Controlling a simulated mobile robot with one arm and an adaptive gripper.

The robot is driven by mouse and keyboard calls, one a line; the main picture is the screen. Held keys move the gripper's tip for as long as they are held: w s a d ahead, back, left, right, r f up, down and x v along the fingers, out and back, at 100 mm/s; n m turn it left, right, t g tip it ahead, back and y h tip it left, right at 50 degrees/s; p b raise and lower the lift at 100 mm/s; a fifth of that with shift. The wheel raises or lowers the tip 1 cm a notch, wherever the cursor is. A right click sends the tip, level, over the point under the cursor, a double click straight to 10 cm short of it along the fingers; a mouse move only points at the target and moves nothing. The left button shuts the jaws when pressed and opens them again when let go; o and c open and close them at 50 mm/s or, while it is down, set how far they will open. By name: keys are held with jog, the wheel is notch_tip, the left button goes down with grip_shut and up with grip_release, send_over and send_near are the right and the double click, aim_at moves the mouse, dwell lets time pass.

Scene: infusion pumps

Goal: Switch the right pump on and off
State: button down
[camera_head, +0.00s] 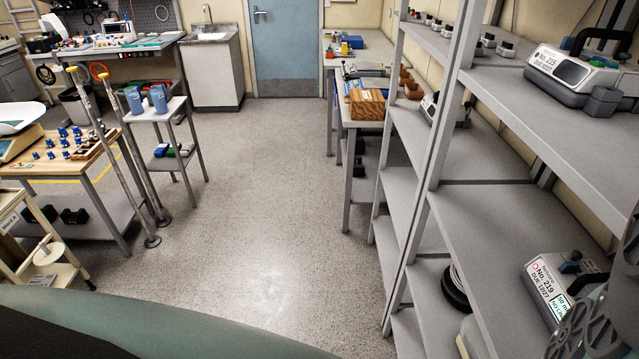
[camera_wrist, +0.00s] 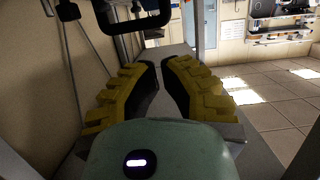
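In the head view, an infusion pump labelled No. 215 (camera_head: 572,75) stands on the upper right shelf, with a grey front and a black handle. A second pump, labelled No. 219 (camera_head: 548,285), sits on a lower shelf at the right edge, partly hidden by dark parts of my arm. I cannot tell which of them is the right pump, or whether either is on. In the wrist view, my gripper (camera_wrist: 161,78) has yellow-backed fingers with black pads and a narrow empty gap between the tips. A black handle (camera_wrist: 130,25) shows beyond the left finger.
The grey shelf surface (camera_head: 480,215) has free room left of pump No. 219. Shelf posts (camera_head: 437,130) stand upright beside it. A coiled black item (camera_head: 455,290) lies lower down. The floor (camera_head: 265,215) is clear in the middle; a table with blue pieces (camera_head: 65,150) stands left.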

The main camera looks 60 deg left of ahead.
jog(key=x, duration=0.3)
jog(key=p+x, duration=0.1)
jog(key=x, duration=0.5)
jog(key=shift+r, duration=0.25)
jog(key=f, duration=0.1)
jog(key=f+b, duration=0.1)
jog(key=f, duration=0.1)
jog(key=shift+d+b, duration=0.3)
jog(key=shift+b, duration=0.05)
jog(key=shift+s+f, duration=0.1)
jog(key=shift+f, duration=0.55)
jog(key=shift+b, duration=0.3)
